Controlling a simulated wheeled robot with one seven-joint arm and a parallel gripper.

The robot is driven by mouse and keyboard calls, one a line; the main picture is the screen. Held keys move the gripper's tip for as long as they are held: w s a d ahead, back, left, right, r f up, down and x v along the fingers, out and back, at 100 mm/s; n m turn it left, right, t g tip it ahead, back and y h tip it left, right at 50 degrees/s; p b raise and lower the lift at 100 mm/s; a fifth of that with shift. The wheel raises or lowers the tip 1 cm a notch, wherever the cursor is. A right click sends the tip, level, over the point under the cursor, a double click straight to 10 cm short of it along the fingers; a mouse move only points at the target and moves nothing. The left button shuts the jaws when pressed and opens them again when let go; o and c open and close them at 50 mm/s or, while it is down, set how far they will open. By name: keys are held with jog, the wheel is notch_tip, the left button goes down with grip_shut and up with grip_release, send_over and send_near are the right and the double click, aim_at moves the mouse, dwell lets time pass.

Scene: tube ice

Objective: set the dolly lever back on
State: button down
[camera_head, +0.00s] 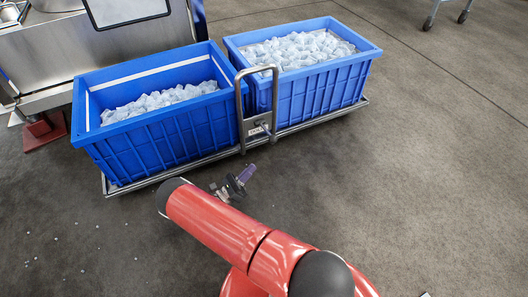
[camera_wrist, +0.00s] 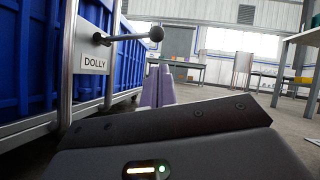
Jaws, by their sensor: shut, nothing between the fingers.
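The dolly (camera_head: 175,171) is a low metal frame with an upright hoop handle (camera_head: 241,110). A white plate marked DOLLY (camera_wrist: 94,63) is fixed to the handle. The dolly lever (camera_wrist: 128,36) is a thin metal rod with a dark ball knob, sticking out to the right above the plate in the wrist view; it shows small in the head view (camera_head: 264,129). My gripper (camera_head: 247,173) has purple fingers, is shut and empty, and is in front of the handle. In the wrist view its fingers (camera_wrist: 157,88) are below the knob, with no clear contact.
Two blue crates, left (camera_head: 160,140) and right (camera_head: 322,92), hold ice on the dolly. A steel machine (camera_head: 95,45) stands behind at left. Small ice bits lie on the floor at lower left. The floor on the right is open. Tables (camera_wrist: 180,66) stand farther off.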

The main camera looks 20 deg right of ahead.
jog(key=shift+f+t, duration=0.15)
jog(key=shift+t, duration=0.15)
jog(key=x, duration=1)
jog(key=shift+p, duration=0.35)
jog(key=shift+n, duration=0.3)
jog(key=w+r+n+t+y+p, duration=0.5)
jog(key=r+n+y+p, duration=0.2)
jog(key=r+n+p, duration=0.5)
jog(key=shift+r+n+p, duration=0.15)
jog(key=shift+n+p, duration=0.3)
jog(key=shift+n, duration=0.85)
jog(key=shift+w+a+r, duration=0.15)
jog(key=shift+w, duration=0.05)
